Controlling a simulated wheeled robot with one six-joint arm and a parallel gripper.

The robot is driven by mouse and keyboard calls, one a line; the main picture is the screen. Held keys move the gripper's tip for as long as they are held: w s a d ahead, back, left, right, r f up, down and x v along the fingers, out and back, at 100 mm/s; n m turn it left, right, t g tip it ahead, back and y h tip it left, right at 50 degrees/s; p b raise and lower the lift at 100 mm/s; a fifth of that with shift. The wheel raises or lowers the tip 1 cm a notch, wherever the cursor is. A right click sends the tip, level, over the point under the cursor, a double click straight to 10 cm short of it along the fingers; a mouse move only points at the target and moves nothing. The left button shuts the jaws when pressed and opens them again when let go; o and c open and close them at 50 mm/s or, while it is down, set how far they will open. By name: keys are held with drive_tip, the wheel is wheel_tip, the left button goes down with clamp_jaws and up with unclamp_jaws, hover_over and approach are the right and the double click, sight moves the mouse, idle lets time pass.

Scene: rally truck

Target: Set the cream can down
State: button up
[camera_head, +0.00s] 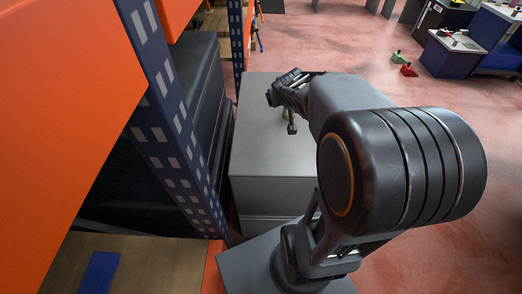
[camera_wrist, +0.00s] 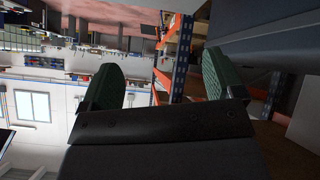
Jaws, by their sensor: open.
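My gripper (camera_wrist: 160,72) is open in the wrist view, with its two green-padded fingers wide apart and nothing held between them. In the head view my wrist end reaches over the far part of a grey cabinet top (camera_head: 262,150). My arm covers much of that area. A small tan and grey object (camera_head: 291,127) stands on the cabinet top just below my wrist end; it is too small and partly hidden to tell what it is. I cannot make out a cream can for sure in either view.
An orange and blue shelf rack (camera_head: 165,100) stands close on the left, with a black case (camera_head: 200,85) beside the cabinet. A wooden shelf board (camera_head: 150,262) is at the lower left. Red floor (camera_head: 330,35) lies open beyond, with a blue workbench (camera_head: 450,55) far right.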

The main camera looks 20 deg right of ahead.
drive_tip(key=s+a+f+n+g+y, duration=0.1)
drive_tip(key=s+a+g+y, duration=0.3)
drive_tip(key=s+a, duration=1.1)
drive_tip(key=shift+s+a+f+g, duration=0.2)
drive_tip(key=shift+s+f+g, duration=0.1)
drive_tip(key=shift+s+g, duration=0.15)
